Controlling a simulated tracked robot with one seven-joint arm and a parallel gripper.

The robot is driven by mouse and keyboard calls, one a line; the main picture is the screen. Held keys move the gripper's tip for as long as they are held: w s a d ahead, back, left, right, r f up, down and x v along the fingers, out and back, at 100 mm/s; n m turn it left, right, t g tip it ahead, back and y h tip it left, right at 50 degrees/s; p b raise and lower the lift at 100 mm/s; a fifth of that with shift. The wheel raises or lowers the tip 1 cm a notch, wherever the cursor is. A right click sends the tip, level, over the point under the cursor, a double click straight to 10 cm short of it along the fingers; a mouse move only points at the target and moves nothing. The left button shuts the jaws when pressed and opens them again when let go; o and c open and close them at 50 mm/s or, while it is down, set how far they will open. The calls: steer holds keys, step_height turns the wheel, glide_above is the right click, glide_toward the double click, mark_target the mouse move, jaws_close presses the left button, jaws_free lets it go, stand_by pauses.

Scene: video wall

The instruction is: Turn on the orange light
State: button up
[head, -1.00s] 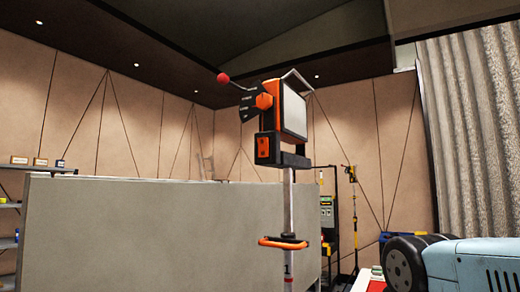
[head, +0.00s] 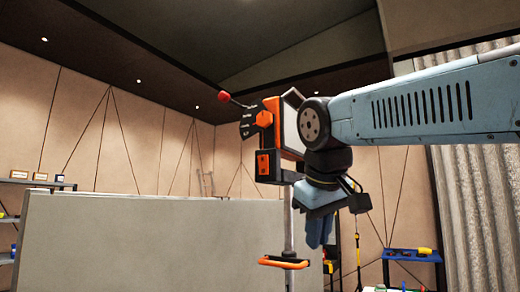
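The orange light (head: 272,125) stands upright on a silver pole in the middle of the head view. It has an orange and black body, an orange knob (head: 263,119) on a black dial plate with small labels, and a lever with a red ball (head: 224,97) at upper left. A black and orange battery-like block (head: 266,165) sits below. My arm covers the right part of the lamp. My gripper (head: 318,232) hangs down just right of the pole, apart from the knob; its finger opening cannot be made out.
A grey partition (head: 140,240) fills the lower left. An orange handle (head: 284,262) sticks out low on the pole. A blue rack (head: 412,256) stands at right before a grey curtain (head: 475,180). Shelves (head: 20,185) with small boxes are at far left. Space left of the lamp is clear.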

steer(key=a+r, duration=0.2)
steer(key=r, duration=0.2)
steer(key=a+r+n, duration=0.1)
steer(key=a+r, duration=0.1)
steer(key=r, duration=0.2)
steer(key=a+r+n, duration=0.1)
steer(key=a+r, duration=0.1)
steer(key=r, duration=0.2)
steer(key=shift+w+t, duration=0.35)
steer(key=shift+t, duration=0.05)
jaws_close()
steer(key=s+a+r+n, duration=0.1)
steer(key=a+r, duration=0.2)
steer(key=r, duration=0.3)
steer(key=s+a+r+n, duration=0.1)
steer(key=a+r, duration=0.2)
steer(key=r, duration=0.3)
steer(key=shift+s+r+t+y, duration=0.3)
steer(key=shift+s+r+y, duration=0.05)
steer(key=shift+y, duration=0.05)
steer(key=shift+f, duration=0.1)
glide_toward(263, 165)
steer(key=shift+a+x, duration=0.25)
steer(key=shift+x, duration=1.15)
steer(key=shift+a+x, duration=0.25)
steer(key=shift+x, duration=1.15)
steer(key=shift+a, duration=0.15)
